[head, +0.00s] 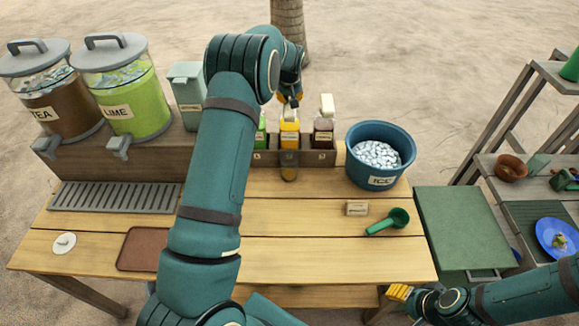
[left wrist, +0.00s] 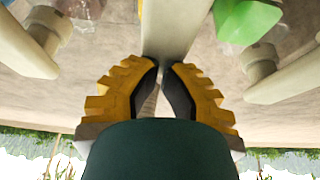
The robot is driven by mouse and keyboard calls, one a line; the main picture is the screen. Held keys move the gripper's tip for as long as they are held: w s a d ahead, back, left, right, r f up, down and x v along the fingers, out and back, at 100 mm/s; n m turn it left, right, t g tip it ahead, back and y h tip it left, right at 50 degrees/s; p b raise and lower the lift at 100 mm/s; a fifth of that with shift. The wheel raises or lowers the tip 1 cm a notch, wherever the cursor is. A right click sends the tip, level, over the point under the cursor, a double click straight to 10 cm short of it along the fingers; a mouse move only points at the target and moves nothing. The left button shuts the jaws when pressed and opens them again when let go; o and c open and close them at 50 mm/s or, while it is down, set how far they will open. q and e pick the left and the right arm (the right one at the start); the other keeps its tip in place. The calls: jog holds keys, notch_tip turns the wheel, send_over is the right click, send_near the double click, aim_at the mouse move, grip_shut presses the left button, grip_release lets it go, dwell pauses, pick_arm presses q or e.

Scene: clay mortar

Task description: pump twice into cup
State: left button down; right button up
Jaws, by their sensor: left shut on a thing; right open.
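In the left wrist view, the yellow-padded fingers (left wrist: 165,68) close at the pale pump head (left wrist: 172,25). My right gripper (head: 399,292) is open and low at the table's front right corner.
A blue ice bucket (head: 358,172) stands right of the rack. A green scoop (head: 386,222) and a small block (head: 356,208) lie on the table. Tea (head: 62,112) and lime (head: 135,108) dispensers stand left, above a drip grate (head: 115,197). The front middle is clear.

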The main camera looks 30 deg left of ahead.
pick_arm(q)
jog(key=shift+r+p, duration=1.3)
jog(key=shift+r, duration=1)
notch_tip(320, 180, up, 6)
jog(key=p, duration=0.3)
jog(key=shift+p, duration=0.3)
